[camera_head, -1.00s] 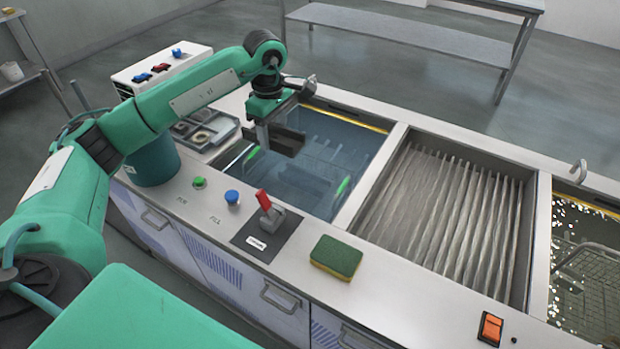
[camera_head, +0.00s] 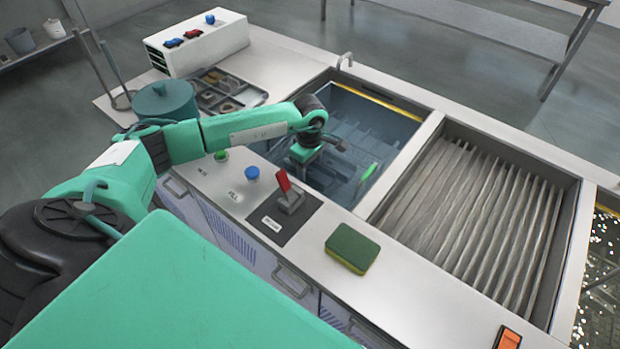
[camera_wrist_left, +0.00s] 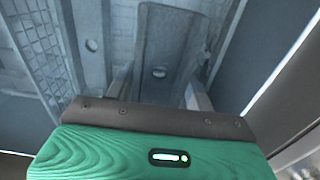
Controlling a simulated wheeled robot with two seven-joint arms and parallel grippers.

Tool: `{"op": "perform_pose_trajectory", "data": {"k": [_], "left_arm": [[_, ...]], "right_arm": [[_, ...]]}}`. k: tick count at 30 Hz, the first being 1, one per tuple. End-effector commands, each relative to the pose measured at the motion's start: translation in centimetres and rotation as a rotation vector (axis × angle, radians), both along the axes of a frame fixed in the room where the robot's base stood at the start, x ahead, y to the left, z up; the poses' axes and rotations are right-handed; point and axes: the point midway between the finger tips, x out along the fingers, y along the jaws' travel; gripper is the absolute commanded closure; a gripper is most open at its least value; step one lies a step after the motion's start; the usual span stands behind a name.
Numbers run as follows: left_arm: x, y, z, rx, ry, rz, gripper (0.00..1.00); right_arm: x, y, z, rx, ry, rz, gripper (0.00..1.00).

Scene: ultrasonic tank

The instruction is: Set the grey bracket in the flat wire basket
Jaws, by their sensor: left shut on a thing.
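My left gripper (camera_wrist_left: 160,92) is shut on the grey bracket (camera_wrist_left: 165,38), a dark grey channel-like piece with a round hole, seen between the fingers in the left wrist view. In the head view the left gripper (camera_head: 306,158) is low over the left tank, and the bracket cannot be made out there. A wire basket with a green handle (camera_head: 368,172) is in the water of that tank. Its mesh (camera_wrist_left: 42,45) shows at the left of the left wrist view. I cannot tell whether the bracket touches the basket. My right gripper is out of view.
A ribbed middle basin (camera_head: 470,215) lies right of the tank, and a sparkling water tank (camera_head: 605,275) is at the far right. A red lever (camera_head: 285,187), a blue button (camera_head: 252,173) and a sponge (camera_head: 352,248) are on the front deck. A parts tray (camera_head: 225,90) stands behind.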

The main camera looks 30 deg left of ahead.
Motion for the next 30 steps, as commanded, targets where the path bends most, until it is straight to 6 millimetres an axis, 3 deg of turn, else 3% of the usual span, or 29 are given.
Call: {"op": "perform_pose_trajectory", "data": {"k": [8, 16, 28, 29, 30], "left_arm": [[0.0, 0.0, -2.3, -0.001, -0.001, 0.0, 0.82], [0.0, 0.0, -5.8, -0.001, -0.001, 0.0, 0.82], [0.1, 0.0, -6.4, 0.0, -0.003, 0.0, 0.82], [0.0, 0.0, -6.4, 0.0, -0.002, 0.0, 0.43], [0.0, 0.0, -6.3, 0.0, -0.002, 0.0, 0.35]], "right_arm": [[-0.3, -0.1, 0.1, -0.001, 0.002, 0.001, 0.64], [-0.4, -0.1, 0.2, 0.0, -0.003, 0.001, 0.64], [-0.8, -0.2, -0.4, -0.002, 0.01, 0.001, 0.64], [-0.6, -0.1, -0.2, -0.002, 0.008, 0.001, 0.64], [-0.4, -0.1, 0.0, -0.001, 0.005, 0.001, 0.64]]}}
